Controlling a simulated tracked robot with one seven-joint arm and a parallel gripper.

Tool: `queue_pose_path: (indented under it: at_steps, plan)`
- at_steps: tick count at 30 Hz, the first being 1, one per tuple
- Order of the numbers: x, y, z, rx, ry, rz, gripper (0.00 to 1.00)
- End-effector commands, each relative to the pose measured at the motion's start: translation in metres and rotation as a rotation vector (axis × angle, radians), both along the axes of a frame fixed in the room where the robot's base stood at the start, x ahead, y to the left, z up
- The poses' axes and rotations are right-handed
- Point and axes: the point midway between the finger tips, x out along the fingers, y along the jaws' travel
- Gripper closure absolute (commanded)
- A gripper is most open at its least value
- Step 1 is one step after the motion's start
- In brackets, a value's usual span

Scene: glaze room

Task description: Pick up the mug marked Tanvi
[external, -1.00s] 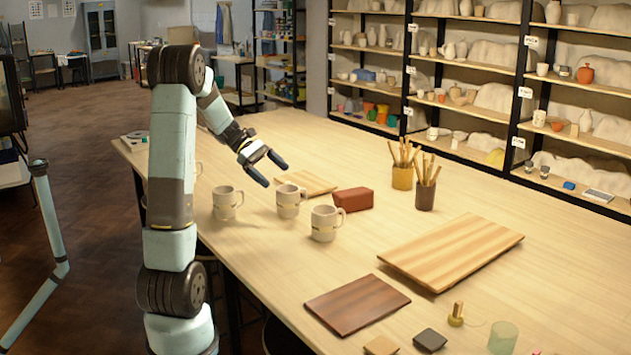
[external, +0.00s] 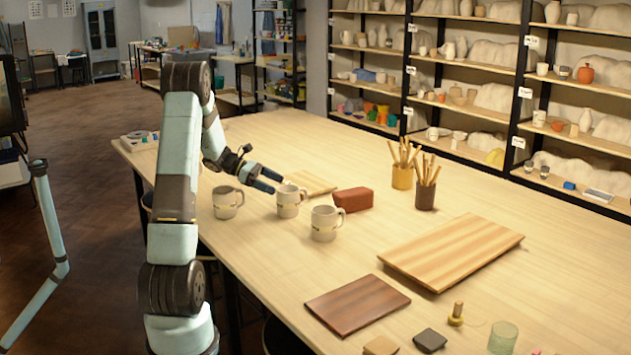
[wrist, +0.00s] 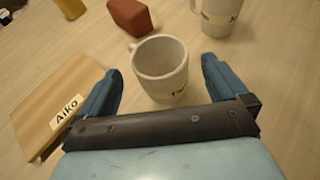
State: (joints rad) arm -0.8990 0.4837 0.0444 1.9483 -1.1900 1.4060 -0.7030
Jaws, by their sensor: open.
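Three similar pale mugs with handles and label bands stand upright on the table: a left mug (external: 228,203), a middle mug (external: 288,204) and a right mug (external: 325,224). My gripper (external: 277,183) is open, close beside the middle mug at rim height. In the wrist view the middle mug (wrist: 160,72) stands between and ahead of my open fingers (wrist: 161,68), with nothing held. Its label is turned partly away and only a dark letter stroke shows, so I cannot read the name. The right mug (wrist: 217,18) shows at the top, its label unreadable.
A red block (external: 353,199) lies behind the mugs. A small wooden board (external: 315,184), labelled Aiko in the wrist view (wrist: 50,110), lies by the middle mug. Two brush pots (external: 402,178) (external: 425,196) and larger boards (external: 450,250) (external: 357,304) are farther right.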

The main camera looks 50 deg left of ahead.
Motion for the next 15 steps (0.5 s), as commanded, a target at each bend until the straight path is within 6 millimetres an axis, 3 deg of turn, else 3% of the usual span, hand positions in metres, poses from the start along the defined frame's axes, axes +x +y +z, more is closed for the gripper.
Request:
queue_pose_path:
  at_steps: [15]
  plan:
    - [0.027,-0.027,-0.013,-0.001,0.001,-0.002,0.0]
